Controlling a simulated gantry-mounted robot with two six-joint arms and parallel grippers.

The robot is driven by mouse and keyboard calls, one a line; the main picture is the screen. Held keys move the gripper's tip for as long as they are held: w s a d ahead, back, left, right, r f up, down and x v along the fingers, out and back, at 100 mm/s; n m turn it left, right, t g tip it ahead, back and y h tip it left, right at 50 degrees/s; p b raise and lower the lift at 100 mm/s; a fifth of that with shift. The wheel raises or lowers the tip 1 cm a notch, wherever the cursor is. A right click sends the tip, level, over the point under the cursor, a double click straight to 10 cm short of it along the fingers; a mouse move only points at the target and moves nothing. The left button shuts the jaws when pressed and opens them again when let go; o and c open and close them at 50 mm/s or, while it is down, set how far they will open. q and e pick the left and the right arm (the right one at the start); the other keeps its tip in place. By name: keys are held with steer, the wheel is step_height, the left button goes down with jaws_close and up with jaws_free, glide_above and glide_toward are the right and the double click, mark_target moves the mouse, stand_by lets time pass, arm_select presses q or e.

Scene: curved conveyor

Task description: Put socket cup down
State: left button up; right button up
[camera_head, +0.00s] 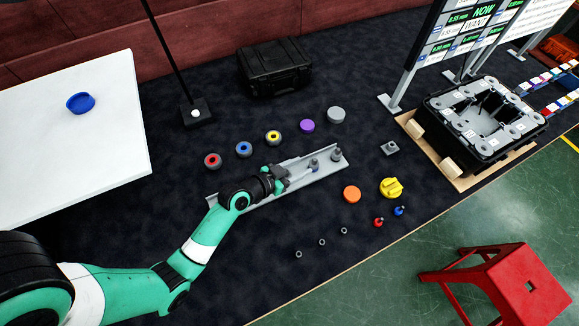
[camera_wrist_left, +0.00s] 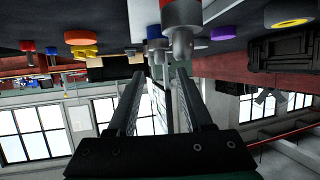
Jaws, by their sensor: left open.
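I cannot tell which is the socket cup. My left gripper (camera_head: 288,174) is low over the tray, just left of the nearer piece. In the left wrist view, which is upside down, the open fingers (camera_wrist_left: 158,74) hold nothing between them. A grey metal piece (camera_wrist_left: 181,42) shows just beyond the fingertips, apart from them as far as I can tell. My right gripper is not in view.
Red (camera_head: 212,160), blue (camera_head: 243,149), yellow (camera_head: 273,138) and purple (camera_head: 307,126) round parts lie behind the tray. An orange disc (camera_head: 352,194) and yellow knob (camera_head: 391,187) lie in front. A black crate (camera_head: 487,154) stands right.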

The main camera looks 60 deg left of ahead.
arm_select(q)
steer(key=v, duration=0.5)
steer(key=shift+p, duration=0.4)
steer(key=w+d+r+m+t, duration=0.15)
steer(key=w+r, duration=0.25)
steer(key=r, duration=0.5)
steer(key=w+d+r+t+h, duration=0.1)
steer(key=w+r+t, duration=0.15)
steer(key=r, duration=0.75)
steer(key=w+d+r+m+t, duration=0.15)
steer(key=w+r, duration=0.25)
steer(key=r, duration=0.5)
steer(key=s+d+r+t, duration=0.2)
steer(key=s+d+r, duration=0.1)
steer(key=r, duration=0.7)
steer(key=s+d+r+n+t+h, duration=0.1)
steer(key=s+d+r+t, duration=0.2)
steer(key=r, duration=0.8)
steer(key=s+d+r+t+h, duration=0.1)
steer(key=s+d+r+t, duration=0.2)
steer(key=r, duration=0.8)
steer(key=shift+s, duration=1)
steer(key=shift+d+r, duration=0.1)
steer(key=shift+r, duration=0.05)
